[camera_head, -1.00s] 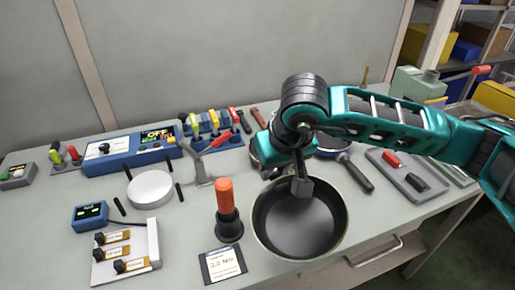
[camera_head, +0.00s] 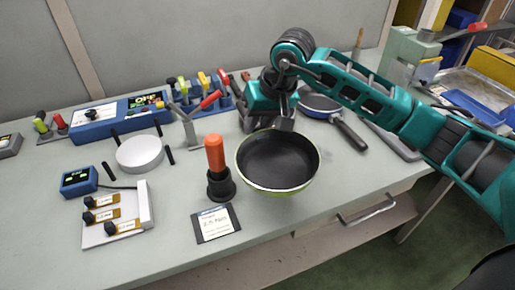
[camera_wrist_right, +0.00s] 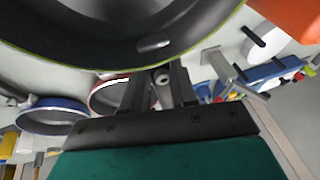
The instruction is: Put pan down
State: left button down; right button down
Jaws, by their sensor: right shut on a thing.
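The black pan (camera_head: 278,162) with a green rim is right of centre in the head view. It appears held a little above the table near its front edge; the exact gap is hard to tell. My right gripper (camera_head: 283,124) is at the pan's far side, shut on it. The handle is mostly hidden by the gripper. In the right wrist view the pan (camera_wrist_right: 120,40) fills the top, with the gripper fingers (camera_wrist_right: 160,92) below its rim. My left gripper is not in view.
An orange-handled tool (camera_head: 215,153) in a black base stands close left of the pan, with a label card (camera_head: 216,222) in front. A white round plate (camera_head: 140,153) is farther left. A blue pan (camera_head: 320,103) lies behind right. Bare table lies right of the pan.

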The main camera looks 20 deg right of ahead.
aim_at(258, 149)
notch_tip(258, 149, down, 8)
jog(key=shift+f, duration=0.1)
dwell(0.4)
jog(key=c, duration=0.9)
grip_release()
jog(key=shift+f, duration=0.1)
